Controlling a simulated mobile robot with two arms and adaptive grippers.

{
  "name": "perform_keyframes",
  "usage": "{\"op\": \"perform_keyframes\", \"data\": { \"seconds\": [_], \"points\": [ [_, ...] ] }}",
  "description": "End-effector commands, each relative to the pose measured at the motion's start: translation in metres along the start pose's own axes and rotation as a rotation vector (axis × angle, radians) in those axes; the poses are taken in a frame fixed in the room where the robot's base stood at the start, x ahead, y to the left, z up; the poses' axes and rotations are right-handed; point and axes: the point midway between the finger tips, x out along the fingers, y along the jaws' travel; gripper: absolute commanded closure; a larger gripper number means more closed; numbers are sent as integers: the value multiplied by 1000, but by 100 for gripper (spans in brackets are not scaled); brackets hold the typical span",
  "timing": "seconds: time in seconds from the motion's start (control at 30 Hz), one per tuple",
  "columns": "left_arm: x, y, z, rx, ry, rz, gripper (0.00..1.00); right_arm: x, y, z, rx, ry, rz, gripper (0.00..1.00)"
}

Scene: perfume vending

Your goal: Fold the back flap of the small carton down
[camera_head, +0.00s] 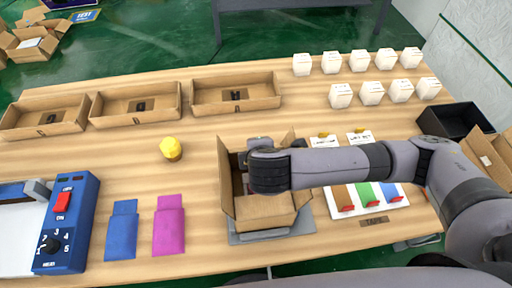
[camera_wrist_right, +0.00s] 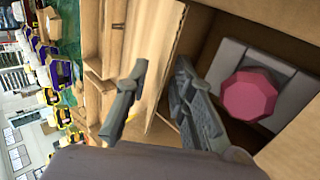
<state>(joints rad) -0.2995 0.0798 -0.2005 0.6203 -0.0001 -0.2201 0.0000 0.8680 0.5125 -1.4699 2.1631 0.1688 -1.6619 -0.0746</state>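The small carton (camera_head: 262,208) stands open on a grey plate (camera_head: 270,236) at the near middle of the table in the head view. Its left flap (camera_head: 226,178) stands up. My right arm reaches across from the right, and my right gripper (camera_wrist_right: 163,68) is over the carton's back part, hiding much of the back flap in the head view. In the right wrist view the gripper's two fingers are apart, with a cardboard flap (camera_wrist_right: 160,45) between them; contact is unclear. Inside the carton a pink octagonal cap (camera_wrist_right: 249,95) sits on a grey insert (camera_wrist_right: 292,82). My left gripper is not in view.
Three shallow cardboard trays (camera_head: 137,118) line the back left. Several white boxes (camera_head: 340,96) stand at the back right, near a black bin (camera_head: 452,121). A yellow object (camera_head: 170,149), blue pouch (camera_head: 122,230) and magenta pouch (camera_head: 168,226) lie left of the carton.

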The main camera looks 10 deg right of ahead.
Motion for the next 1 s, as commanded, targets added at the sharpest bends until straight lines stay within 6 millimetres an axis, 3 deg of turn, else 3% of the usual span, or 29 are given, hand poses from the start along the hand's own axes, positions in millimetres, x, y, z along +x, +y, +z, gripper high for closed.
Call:
{"op": "perform_keyframes", "data": {
  "seconds": [0.27, 0.63, 1.0],
  "points": [
    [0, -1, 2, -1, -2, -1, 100, -11, 0, -1, 0, 3, 0, 78],
    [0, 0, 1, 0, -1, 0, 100, -94, 0, -2, 0, 9, 1, 78],
    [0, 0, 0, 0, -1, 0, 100, -113, 3, -10, -6, 32, 6, 78]
  ]
}}
